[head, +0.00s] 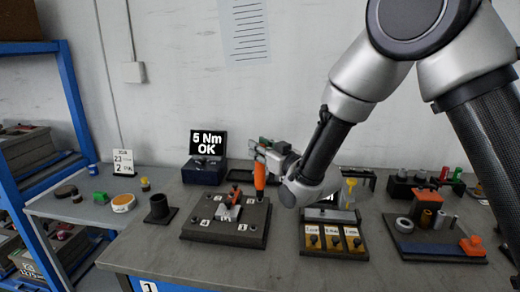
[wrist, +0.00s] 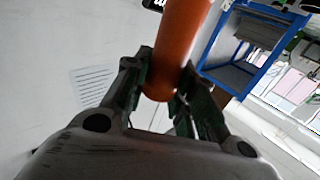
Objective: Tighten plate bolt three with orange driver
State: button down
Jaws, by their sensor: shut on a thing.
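My gripper (head: 265,160) is shut on the orange driver (head: 260,174), which stands upright above the right back part of a dark plate fixture (head: 222,236). The driver's orange handle also shows between the jaws (wrist: 160,95) in the wrist view (wrist: 178,45). The fixture bears small numbered labels and bolts, with a light metal block (head: 228,213) and an orange-red part (head: 235,195) in its middle. The driver's tip is too small to tell whether it touches a bolt. Bolt three cannot be picked out clearly.
A display (head: 208,143) behind the fixture reads "5 Nm OK". A tray with yellow bins (head: 333,240) stands just right of the fixture. Another fixture with rings and coloured parts (head: 436,246) is farther right. A black cup (head: 159,208) stands left.

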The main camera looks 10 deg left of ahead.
jog(key=shift+f, duration=1.35)
dwell(2.1)
